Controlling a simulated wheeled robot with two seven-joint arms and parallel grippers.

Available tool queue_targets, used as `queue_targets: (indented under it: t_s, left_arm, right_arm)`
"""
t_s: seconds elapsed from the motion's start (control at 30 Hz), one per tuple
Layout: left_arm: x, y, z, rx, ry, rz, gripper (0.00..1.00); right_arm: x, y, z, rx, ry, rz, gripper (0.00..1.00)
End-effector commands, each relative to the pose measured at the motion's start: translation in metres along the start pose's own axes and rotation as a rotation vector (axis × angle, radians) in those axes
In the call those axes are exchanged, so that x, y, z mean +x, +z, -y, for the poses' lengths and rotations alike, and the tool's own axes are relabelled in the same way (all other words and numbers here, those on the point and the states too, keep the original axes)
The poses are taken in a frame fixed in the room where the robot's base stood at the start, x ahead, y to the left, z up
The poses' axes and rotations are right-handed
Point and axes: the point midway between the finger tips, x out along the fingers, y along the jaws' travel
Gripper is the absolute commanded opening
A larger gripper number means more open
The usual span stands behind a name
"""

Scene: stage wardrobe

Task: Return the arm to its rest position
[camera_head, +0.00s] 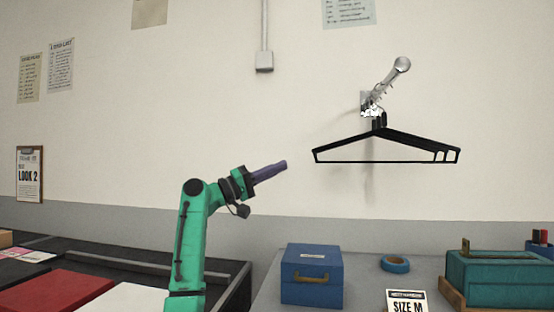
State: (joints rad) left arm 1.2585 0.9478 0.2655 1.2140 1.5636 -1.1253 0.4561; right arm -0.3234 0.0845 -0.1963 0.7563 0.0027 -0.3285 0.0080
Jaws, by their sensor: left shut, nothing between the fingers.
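My left arm is green and rises from the bottom of the head view, left of centre. Its dark purple gripper (270,172) points right and slightly up, in the air in front of the wall. The gripper is shut with nothing in it. It is apart from the black hangers (385,146), which hang to its right from a metal wall rail (386,84) with a round end. My right gripper is not in this view.
Below right, a grey table (362,285) carries a blue box (312,277), blue tape (395,264), a "SIZE M" card (406,302) and a teal box (493,278). The wall between gripper and hangers is clear.

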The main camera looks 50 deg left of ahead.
Motion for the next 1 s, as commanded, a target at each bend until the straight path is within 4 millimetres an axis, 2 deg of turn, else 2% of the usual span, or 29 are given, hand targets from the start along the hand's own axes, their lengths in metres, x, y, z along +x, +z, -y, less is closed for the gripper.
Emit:
queue_targets:
  t_s: [0.13, 0.37, 0.47, 0.57, 0.7, 0.8, 0.9, 1.0]
  left_arm:
    - [0.003, -0.004, -0.007, -0.001, 0.000, 0.000, 0.00]
    - [0.003, -0.004, -0.006, 0.000, -0.001, 0.000, 0.00]
    - [0.007, -0.009, -0.015, 0.000, 0.000, 0.000, 0.00]
    - [0.022, -0.028, -0.047, 0.001, 0.001, -0.001, 0.00]
    - [0.054, -0.068, -0.115, 0.000, 0.001, -0.001, 0.00]
    - [0.074, -0.093, -0.158, 0.000, 0.000, 0.000, 0.00]
    - [0.088, -0.110, -0.187, 0.000, 0.000, 0.000, 0.00]
    - [0.097, -0.122, -0.207, -0.001, -0.001, 0.000, 0.00]
  right_arm:
    - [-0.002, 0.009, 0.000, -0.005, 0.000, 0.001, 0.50]
    - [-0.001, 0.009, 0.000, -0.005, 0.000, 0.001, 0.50]
    - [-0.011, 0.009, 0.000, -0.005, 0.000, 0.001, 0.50]
    - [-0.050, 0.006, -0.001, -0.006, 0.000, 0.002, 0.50]
    - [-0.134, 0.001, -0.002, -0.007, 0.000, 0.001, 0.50]
    - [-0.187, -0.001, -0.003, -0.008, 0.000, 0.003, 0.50]
    - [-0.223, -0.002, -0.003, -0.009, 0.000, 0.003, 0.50]
    - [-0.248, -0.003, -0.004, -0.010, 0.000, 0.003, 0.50]
